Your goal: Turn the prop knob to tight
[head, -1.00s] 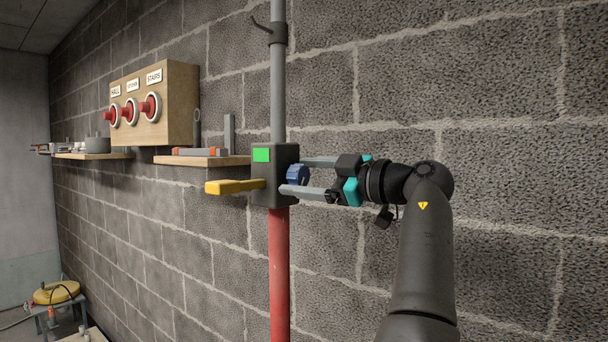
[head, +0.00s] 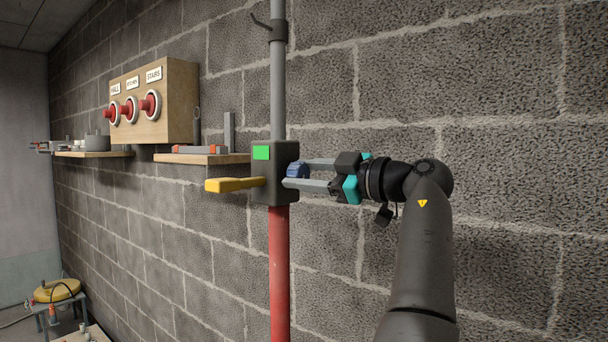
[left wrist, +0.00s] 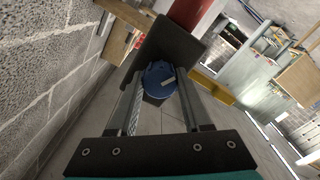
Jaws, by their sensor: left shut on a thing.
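The blue prop knob (head: 297,170) sits on the right side of a dark block (head: 263,190) that bears a green patch and a yellow lever (head: 235,185). The block joins a grey upper pole (head: 277,95) to a red lower tube (head: 279,265). My left gripper (head: 296,173) reaches in from the right and is shut on the knob, one finger above and one below. In the left wrist view the knob (left wrist: 160,80) shows a pale mark and lies between the two fingers. My right gripper is not in view.
A wooden box (head: 165,95) with several red knobs is on the block wall. Two shelves hold small items, the nearer shelf (head: 210,160) close behind the pole. A yellow reel (head: 57,291) is at lower left. The wall at right is bare.

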